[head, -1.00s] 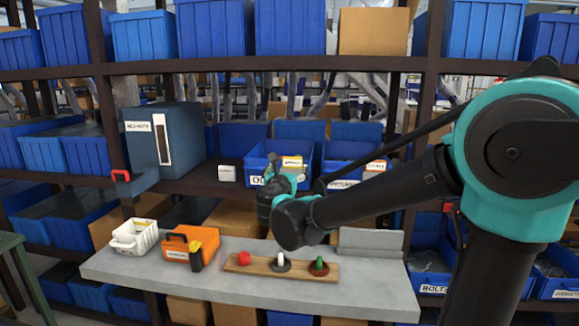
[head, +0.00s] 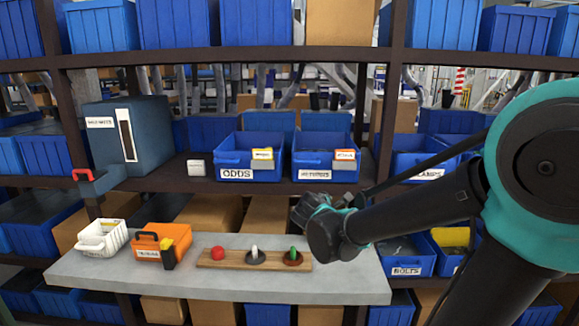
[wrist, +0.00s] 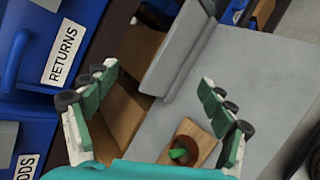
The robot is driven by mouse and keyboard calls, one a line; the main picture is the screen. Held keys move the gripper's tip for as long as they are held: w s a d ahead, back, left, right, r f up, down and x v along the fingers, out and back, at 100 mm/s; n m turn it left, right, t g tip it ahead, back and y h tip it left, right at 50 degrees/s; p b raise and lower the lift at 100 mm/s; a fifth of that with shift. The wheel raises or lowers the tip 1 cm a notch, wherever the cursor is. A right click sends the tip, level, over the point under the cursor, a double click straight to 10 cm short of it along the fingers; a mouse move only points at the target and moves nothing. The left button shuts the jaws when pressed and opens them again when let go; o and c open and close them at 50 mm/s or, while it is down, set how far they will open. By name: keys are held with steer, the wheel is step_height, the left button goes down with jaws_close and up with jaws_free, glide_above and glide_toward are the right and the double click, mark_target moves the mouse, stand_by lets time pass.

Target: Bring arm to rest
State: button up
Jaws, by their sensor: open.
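My gripper shows in the wrist view (wrist: 155,125) with its two green-padded fingers spread wide and nothing between them. In the head view my gripper (head: 308,207) is partly hidden behind my own wrist, in front of the shelf and above the right part of the grey worktop (head: 190,277). Below it and to the left, a wooden board (head: 222,264) carries a red knob (head: 218,253), a white-topped piece (head: 254,254) and a green-topped piece (head: 293,254). The green piece (wrist: 180,155) also shows low in the wrist view, apart from the fingers.
An orange toolbox (head: 150,243) and a white basket (head: 101,240) stand at the worktop's left. Blue bins labelled ODDS (head: 238,162) and RETURNS (wrist: 75,35) sit on the shelf behind. A grey upright plate (wrist: 185,45) stands near my gripper.

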steer(key=s+d+f+m+g, duration=0.1)
steer(key=s+d+f+m, duration=0.1)
steer(key=s+f+m, duration=0.1)
steer(key=s+d+f+m+g+y, duration=0.1)
steer(key=s+d+f+m+g, duration=0.1)
steer(key=s+d+f+m, duration=0.1)
steer(key=s+d+f+m+g, duration=0.1)
steer(key=s+d+f+m, duration=0.1)
steer(key=s+f+m, duration=0.3)
steer(key=shift+s+d+g+y, duration=0.25)
steer(key=shift+d+g+y, duration=0.05)
steer(key=shift+d+g, duration=0.1)
steer(key=s+a+f+m+g+y, duration=0.1)
steer(key=s+f+m+g+y, duration=0.1)
steer(key=s+f+m, duration=0.3)
steer(key=s+m+y, duration=0.1)
steer(key=s+m, duration=0.2)
steer(key=s, duration=0.1)
steer(key=shift+a+f, duration=0.4)
